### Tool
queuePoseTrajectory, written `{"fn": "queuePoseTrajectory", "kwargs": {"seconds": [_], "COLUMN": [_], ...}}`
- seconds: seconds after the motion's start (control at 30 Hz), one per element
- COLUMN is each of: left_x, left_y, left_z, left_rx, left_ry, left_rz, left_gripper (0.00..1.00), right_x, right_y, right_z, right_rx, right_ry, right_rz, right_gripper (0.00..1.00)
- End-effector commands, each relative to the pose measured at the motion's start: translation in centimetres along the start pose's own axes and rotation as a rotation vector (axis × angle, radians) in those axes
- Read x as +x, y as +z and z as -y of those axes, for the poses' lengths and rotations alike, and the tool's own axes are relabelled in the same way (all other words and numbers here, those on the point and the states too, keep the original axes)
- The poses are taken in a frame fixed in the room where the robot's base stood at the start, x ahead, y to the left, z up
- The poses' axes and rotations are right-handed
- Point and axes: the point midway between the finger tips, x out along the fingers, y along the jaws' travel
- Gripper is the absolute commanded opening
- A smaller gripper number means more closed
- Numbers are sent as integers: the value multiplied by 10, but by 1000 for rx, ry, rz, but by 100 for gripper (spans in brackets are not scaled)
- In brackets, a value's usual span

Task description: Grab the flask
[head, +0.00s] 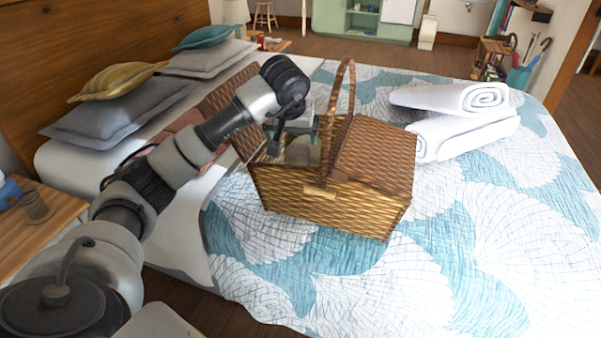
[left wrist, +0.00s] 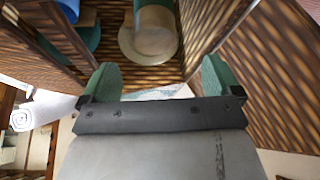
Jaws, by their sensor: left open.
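A brown wicker picnic basket (head: 335,205) stands on the bed with one lid raised and the other shut under its arched handle. In the left wrist view, a rounded thing with a cream end and a green part, which looks like the flask (left wrist: 150,42), sits inside the basket's wicker walls. In the head view, a pale shape in the opening may be the same flask (head: 299,153), partly hidden. My left gripper (head: 292,130) is at the basket's opening. Its green-padded fingers (left wrist: 158,80) are apart and empty, with the flask just beyond them.
A blue item (left wrist: 62,38) and a teal item (left wrist: 90,37) show beyond a wicker edge. Rolled white towels (head: 465,120) lie to the basket's right. Pillows (head: 125,112) lie by the headboard. The quilt (head: 400,285) in front is clear.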

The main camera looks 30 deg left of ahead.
Motion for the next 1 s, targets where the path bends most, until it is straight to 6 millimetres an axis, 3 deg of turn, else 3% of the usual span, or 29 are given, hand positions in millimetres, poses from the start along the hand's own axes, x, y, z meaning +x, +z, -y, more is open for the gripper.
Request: {"fn": "queuePoseTrajectory", "kwargs": {"seconds": [0.1, 0.5, 0.83, 0.87, 1.0], "left_x": [21, 71, 80, 80, 79], "left_y": [1, 0, -1, -1, -1], "left_z": [-1, -7, -6, -6, -6], "left_rx": [-1, -1, 0, 0, 0], "left_ry": [2, 2, 1, 1, 1], "left_rz": [3, 4, 0, 0, 0], "left_gripper": [93, 93, 93, 91, 70], "right_x": [-2, -7, -10, -10, -10], "right_y": [-5, -13, -18, -18, -18], "right_z": [-1, 0, -1, -1, -1], "right_rx": [1, 1, 1, 2, 2], "right_ry": [1, 1, 2, 2, 2], "right_rz": [-5, -9, -11, -11, -11], "right_gripper": [38, 38, 38, 38, 38]}}
